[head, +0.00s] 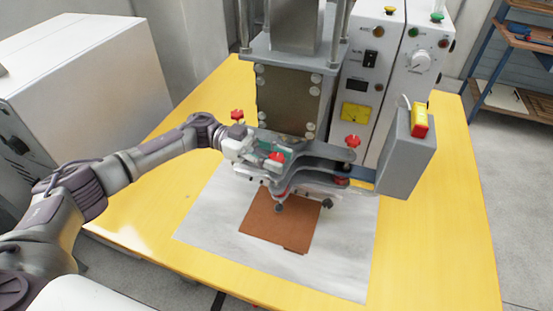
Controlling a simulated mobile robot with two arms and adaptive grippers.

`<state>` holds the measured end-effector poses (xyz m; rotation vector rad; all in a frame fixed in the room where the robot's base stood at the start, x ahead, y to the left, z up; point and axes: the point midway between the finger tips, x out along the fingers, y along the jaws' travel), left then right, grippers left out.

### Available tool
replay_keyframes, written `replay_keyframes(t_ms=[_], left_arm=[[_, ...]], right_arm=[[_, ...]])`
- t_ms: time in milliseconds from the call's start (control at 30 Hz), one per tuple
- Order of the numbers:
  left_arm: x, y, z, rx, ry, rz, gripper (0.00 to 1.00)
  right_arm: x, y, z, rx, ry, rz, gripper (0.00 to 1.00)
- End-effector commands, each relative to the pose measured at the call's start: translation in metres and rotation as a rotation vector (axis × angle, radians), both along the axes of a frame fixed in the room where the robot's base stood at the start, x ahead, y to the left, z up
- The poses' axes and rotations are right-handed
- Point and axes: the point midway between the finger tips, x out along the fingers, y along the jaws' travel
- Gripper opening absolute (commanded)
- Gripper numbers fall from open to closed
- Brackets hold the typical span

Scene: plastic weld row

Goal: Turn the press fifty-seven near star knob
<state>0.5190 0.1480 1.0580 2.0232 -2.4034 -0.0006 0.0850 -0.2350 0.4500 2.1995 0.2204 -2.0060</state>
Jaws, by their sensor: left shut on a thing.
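The press (288,88) stands on the yellow table, with a grey plate and arm at its front. A red star knob (276,157) sits at the front left of this plate. My left gripper (268,157) comes in from the left and is shut on this near red knob; its fingers partly hide the knob. Other red star knobs show at the back left (237,115) and at the right (352,141) of the press. My right gripper is not in view.
A brown square sheet (280,222) lies on a white mat (335,262) below the press head. A grey box with a red and yellow button (420,120) stands at the right. A control cabinet (372,75) is behind. The front of the yellow table (440,250) is clear.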

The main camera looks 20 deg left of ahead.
Motion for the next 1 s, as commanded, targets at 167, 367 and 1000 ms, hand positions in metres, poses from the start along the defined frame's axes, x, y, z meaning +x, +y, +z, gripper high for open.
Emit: replay_keyframes(t_ms=[167, 367, 1000], left_arm=[[0.0, -0.001, 0.001, -0.002, 0.0, 0.0, 0.01], [0.0, -0.001, 0.001, -0.002, -0.001, 0.0, 0.58], [0.009, 0.044, 0.0, 0.001, 0.0, 0.005, 0.62]], right_arm=[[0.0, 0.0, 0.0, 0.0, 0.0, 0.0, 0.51], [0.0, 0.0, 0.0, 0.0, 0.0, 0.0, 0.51], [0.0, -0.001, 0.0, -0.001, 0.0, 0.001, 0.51]])
